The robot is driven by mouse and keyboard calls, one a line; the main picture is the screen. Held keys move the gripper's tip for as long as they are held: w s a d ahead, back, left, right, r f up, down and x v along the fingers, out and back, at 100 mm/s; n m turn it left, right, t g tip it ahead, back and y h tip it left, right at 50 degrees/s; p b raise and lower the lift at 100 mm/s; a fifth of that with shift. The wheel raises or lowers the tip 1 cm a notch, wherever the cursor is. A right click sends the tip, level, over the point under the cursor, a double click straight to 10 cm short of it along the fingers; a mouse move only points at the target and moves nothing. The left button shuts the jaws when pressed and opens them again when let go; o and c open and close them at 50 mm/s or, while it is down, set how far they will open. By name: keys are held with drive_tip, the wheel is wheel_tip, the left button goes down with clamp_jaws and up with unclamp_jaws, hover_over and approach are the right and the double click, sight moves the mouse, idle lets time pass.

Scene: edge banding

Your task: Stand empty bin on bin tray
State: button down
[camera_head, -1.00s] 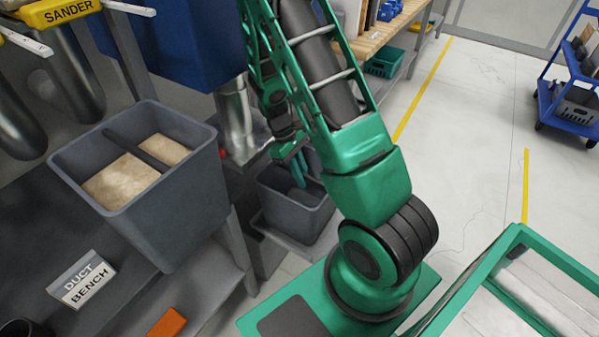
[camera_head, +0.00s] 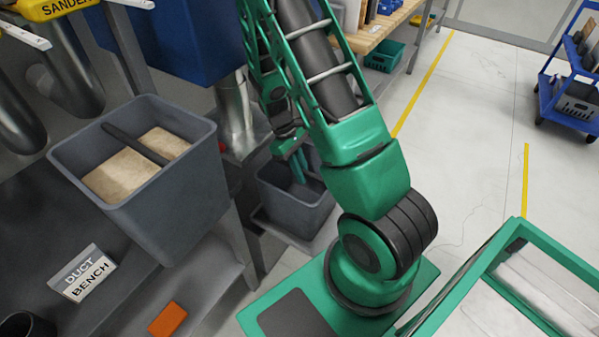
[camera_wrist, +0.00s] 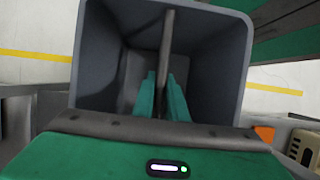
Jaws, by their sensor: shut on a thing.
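The empty grey bin (camera_head: 290,211) is low beside the bench, left of my arm's base in the head view. In the wrist view the bin (camera_wrist: 91,62) opens toward the camera, with bare dark walls inside. My gripper (camera_wrist: 163,95) reaches into its mouth, green fingers on either side of the bar (camera_wrist: 167,45) that crosses it. The gripper (camera_head: 297,168) is shut on that bar. A grey ledge, which looks like the bin tray (camera_head: 262,220), shows just under the bin; I cannot tell whether they touch.
An orange block (camera_head: 167,319) lies on the grey shelf. A metal duct pipe (camera_head: 235,115) stands behind my gripper. Floor is clear at right, before a blue cart (camera_head: 570,100).

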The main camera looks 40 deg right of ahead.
drive_tip(key=shift+f, duration=0.2)
drive_tip(key=c, duration=1.7)
unclamp_jaws()
wheel_tip(320, 180, up, 4)
drive_tip(key=shift+w+r, duration=0.1)
drive_tip(key=shift+r, duration=0.1)
drive_tip(key=s+a+r, duration=0.3)
drive_tip(key=a+r, duration=0.4)
drive_tip(key=a, duration=0.4)
drive_tip(key=s+d+r+m+t, duration=0.1)
drive_tip(key=s+d+r+m, duration=0.2)
drive_tip(key=s+r, duration=0.2)
drive_tip(key=s+d+r+m+t+y, duration=0.1)
drive_tip(key=s+d+r+m+t, duration=0.1)
drive_tip(key=s+r, duration=0.4)
drive_tip(key=s+d+r+m+t, duration=0.1)
drive_tip(key=s+d+r+m, duration=0.4)
drive_tip(key=s+r, duration=0.1)
drive_tip(key=shift+s+r+y, duration=0.2)
drive_tip(key=shift+s+y, duration=0.2)
drive_tip(key=shift+s, duration=0.1)
